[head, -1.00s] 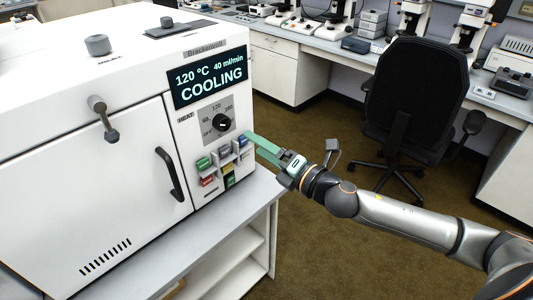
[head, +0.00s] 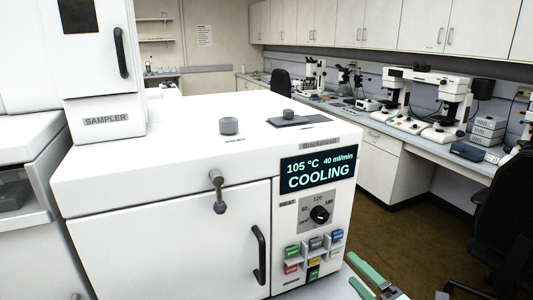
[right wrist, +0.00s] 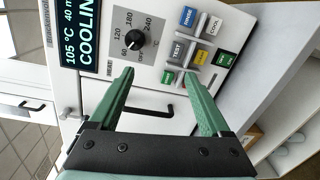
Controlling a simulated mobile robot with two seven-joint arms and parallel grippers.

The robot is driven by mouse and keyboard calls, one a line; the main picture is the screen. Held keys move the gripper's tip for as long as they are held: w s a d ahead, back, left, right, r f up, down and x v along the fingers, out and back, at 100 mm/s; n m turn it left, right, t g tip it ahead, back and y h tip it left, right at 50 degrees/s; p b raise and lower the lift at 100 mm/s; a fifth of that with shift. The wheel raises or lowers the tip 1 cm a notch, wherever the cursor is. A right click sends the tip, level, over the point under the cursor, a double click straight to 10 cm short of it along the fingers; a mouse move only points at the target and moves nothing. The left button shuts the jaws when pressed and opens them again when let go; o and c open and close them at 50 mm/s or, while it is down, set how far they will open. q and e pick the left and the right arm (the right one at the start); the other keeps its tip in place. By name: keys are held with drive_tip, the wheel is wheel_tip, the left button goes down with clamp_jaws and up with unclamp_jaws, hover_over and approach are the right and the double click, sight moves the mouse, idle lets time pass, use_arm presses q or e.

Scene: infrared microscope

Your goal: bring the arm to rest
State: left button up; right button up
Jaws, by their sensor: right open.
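My right gripper (head: 352,270) shows at the bottom edge of the head view, with the rest of its arm out of frame. Its green fingers are apart with nothing between them, as the right wrist view (right wrist: 160,76) also shows. It is close to the front of the white oven unit (head: 165,235), just right of and below the button panel; I cannot tell whether it touches anything. The display (head: 318,172) reads 105 °C, 40 ml/min, COOLING. The dial (head: 320,215) sits below it, above several coloured buttons (head: 314,243). My left gripper is not in view.
The oven door has a black handle (head: 261,255), and a lever (head: 217,192) stands out above it. A sampler unit (head: 105,120) is at left. A black chair (head: 505,215) stands at right, before a bench (head: 400,140) with microscopes. Open brown floor (head: 385,232) lies between.

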drive_tip(key=s+a+f+m+g+h+p, duration=0.1)
drive_tip(key=s+a+f+m+g, duration=0.1)
drive_tip(key=s+f+m, duration=0.8)
drive_tip(key=s+a+f+m+g+h+p, duration=0.1)
drive_tip(key=s+f+m+g, duration=0.4)
drive_tip(key=s+f+m, duration=0.6)
wheel_tip(320, 180, down, 5)
drive_tip(key=shift+s+a+r+m+h, duration=0.15)
drive_tip(key=shift+a+m+h, duration=0.3)
drive_tip(key=shift+a, duration=0.75)
drive_tip(key=shift+c, duration=0.3)
